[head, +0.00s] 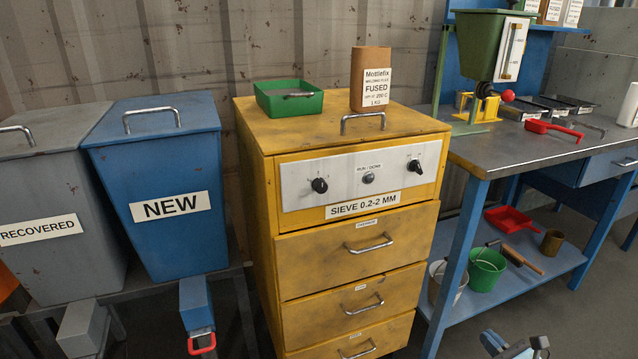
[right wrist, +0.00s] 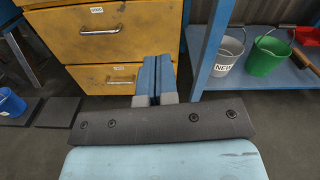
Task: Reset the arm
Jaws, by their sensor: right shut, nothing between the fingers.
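My right gripper (head: 515,347) shows only in part at the bottom edge of the head view, in front of the yellow sieve cabinet (head: 352,276) and to its right. In the right wrist view its two blue fingers (right wrist: 156,80) lie together, shut with nothing between them. They point toward the lower cabinet drawers and the blue bench leg, and I see no contact. My left gripper and arm are not in view.
A blue NEW bin (head: 160,245) and a grey RECOVERED bin (head: 55,190) stand left of the cabinet. A green tray (head: 272,103) and a brown Mottlefix container (head: 357,70) sit on top. A workbench (head: 470,155) with a lower shelf stands right.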

